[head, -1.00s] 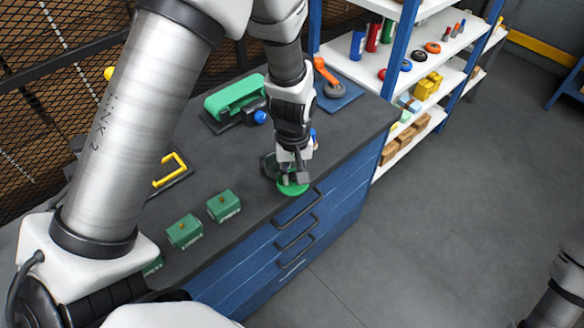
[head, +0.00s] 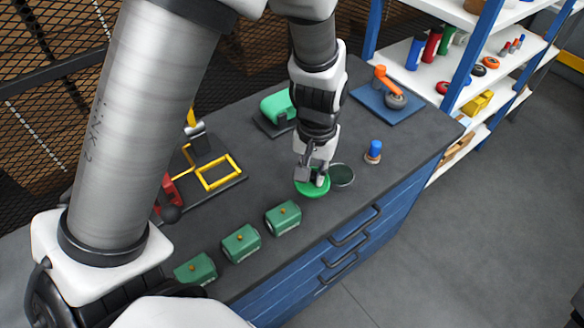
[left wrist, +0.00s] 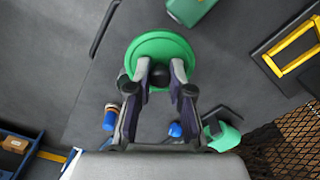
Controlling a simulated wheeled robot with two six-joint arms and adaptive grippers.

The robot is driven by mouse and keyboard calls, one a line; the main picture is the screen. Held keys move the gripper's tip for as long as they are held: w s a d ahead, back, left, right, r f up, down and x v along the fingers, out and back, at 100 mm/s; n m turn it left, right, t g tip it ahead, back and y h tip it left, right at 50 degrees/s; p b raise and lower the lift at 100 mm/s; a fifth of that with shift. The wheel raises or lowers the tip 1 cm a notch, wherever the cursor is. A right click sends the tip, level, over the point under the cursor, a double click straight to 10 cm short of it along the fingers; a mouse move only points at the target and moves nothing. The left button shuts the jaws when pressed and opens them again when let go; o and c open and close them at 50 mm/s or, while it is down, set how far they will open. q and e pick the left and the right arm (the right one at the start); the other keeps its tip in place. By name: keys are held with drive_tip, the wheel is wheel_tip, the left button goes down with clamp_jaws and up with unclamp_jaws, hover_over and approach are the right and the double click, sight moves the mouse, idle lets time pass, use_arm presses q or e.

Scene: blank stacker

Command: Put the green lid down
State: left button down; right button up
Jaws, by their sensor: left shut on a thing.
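The green lid (head: 313,190) is a flat round disc low over the dark bench top, near its front edge. My left gripper (head: 316,176) points down and is shut on the lid's dark knob. In the left wrist view the green lid (left wrist: 160,48) and its black knob (left wrist: 158,77) show between my fingers (left wrist: 159,80). I cannot tell whether the lid touches the bench. A dark round dish-like thing (head: 343,175) lies just right of the lid. My right gripper is not in view.
Several green boxes (head: 283,217) stand in a row left of the lid. A yellow frame (head: 219,172) is behind them. A blue-topped peg (head: 374,151) and a blue board (head: 389,102) with an orange-handled tool are to the right. Shelves (head: 440,85) stand beyond.

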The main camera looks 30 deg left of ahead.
sight(313, 205)
use_arm(q)
drive_tip(key=shift+w+a, duration=0.15)
drive_tip(key=shift+w, duration=0.25)
drive_tip(key=f, duration=0.8)
drive_tip(key=shift+d+f, duration=0.25)
drive_tip(key=shift+f, duration=0.15)
drive_tip(key=shift+d+f, duration=0.15)
drive_tip(key=shift+f, duration=0.2)
drive_tip(key=c, duration=1.1)
unclamp_jaws()
drive_tip(key=shift+o, duration=0.2)
wheel_tip(313, 205, up, 12)
drive_tip(key=shift+r, duration=0.2)
